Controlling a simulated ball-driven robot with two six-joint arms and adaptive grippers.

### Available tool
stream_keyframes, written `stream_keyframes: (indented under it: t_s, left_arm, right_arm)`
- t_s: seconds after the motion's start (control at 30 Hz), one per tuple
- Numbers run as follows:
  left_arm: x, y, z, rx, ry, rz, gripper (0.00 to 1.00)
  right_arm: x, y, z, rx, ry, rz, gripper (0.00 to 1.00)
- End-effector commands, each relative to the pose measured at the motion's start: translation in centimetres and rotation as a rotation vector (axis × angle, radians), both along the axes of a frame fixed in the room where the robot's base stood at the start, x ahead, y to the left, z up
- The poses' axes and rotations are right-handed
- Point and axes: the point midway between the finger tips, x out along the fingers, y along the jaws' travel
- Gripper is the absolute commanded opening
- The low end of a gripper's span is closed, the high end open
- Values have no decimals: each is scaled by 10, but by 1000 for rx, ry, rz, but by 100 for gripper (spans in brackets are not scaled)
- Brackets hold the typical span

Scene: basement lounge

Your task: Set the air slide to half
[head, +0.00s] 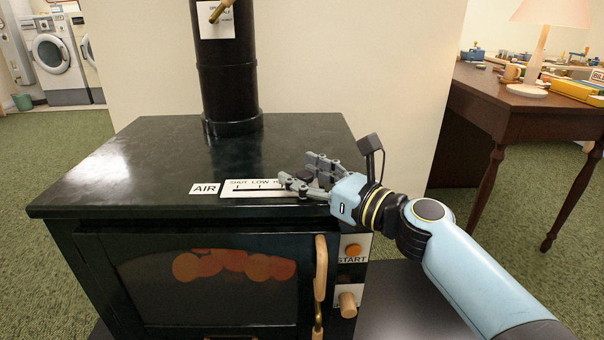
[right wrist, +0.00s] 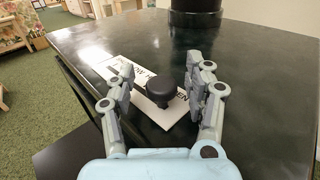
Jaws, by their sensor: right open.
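The air slide's white scale plate (head: 240,188) lies on the stove top beside the AIR label (head: 205,188). SHUT and LOW can be read in the head view; the right part is hidden behind my gripper. In the right wrist view the dark round slide knob (right wrist: 161,90) stands over the plate (right wrist: 152,114), towards its right part; its exact mark cannot be read. My right gripper (head: 300,169) is open at the plate's right part. In the right wrist view its fingers (right wrist: 160,82) stand on either side of the knob, apparently with gaps. My left gripper is out of view.
The black stove (head: 130,165) has a flue pipe (head: 228,85) rising at the back. Its front has a glass door with a wooden handle (head: 320,268), an orange START button (head: 353,250) and a wooden knob (head: 348,304). A wooden desk (head: 480,95) stands at right.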

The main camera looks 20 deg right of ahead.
Motion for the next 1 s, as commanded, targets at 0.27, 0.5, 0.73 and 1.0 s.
stream_keyframes:
  t_s: [0.27, 0.5, 0.73, 1.0]
  left_arm:
    - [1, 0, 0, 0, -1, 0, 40]
    - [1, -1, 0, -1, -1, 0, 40]
    - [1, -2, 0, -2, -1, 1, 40]
    - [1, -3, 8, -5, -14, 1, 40]
  right_arm:
    - [0, 0, 0, -1, 0, 0, 24]
    - [-1, 0, 0, 0, 0, 0, 0]
    - [-1, 0, -1, 0, 1, 1, 0]
    - [8, 33, 0, 2, 2, 3, 0]
